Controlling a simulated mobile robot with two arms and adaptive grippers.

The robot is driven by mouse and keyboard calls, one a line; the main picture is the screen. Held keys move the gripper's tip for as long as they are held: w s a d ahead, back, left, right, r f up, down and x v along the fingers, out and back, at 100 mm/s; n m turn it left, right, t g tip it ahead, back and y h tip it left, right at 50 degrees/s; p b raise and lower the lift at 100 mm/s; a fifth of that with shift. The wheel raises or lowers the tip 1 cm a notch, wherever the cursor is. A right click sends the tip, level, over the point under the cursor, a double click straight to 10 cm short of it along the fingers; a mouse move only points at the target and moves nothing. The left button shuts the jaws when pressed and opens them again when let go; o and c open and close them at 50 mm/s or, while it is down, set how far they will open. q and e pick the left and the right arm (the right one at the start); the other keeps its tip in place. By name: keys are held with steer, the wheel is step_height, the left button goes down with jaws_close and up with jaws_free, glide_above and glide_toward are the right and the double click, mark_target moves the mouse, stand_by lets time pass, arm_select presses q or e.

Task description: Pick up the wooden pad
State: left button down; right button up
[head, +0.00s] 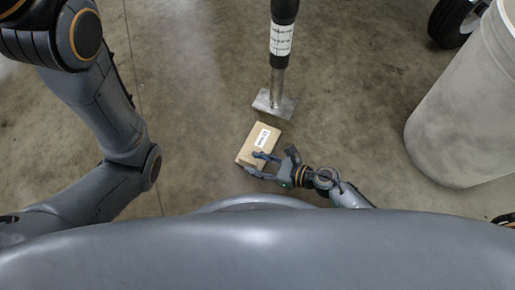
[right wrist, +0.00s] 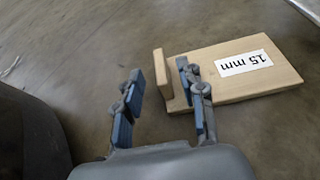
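The wooden pad (head: 249,148) lies on the concrete floor, a pale flat block with a white label. In the right wrist view the pad (right wrist: 238,87) shows its label upside down, reading "15 mm", and an upright lip at its left end. My right gripper (head: 254,162) is at the near end of the pad. In the right wrist view my right gripper (right wrist: 160,92) is open, with the lip between its two blue-padded fingers. A gap shows on the left finger's side; contact on the right is unclear. My left gripper is out of view.
A post with a square metal foot (head: 266,106) stands just beyond the pad. A large pale cylindrical container (head: 460,110) stands at the right, with a black tyre (head: 452,22) behind it. The floor left of the pad is clear.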

mark_target(251, 161)
steer(key=b+x, duration=0.1)
steer(key=x, duration=0.2)
steer(key=shift+w+a+f, duration=0.2)
steer(key=shift+a, duration=0.05)
jaws_close()
steer(key=shift+r, duration=0.1)
steer(key=shift+r, duration=0.1)
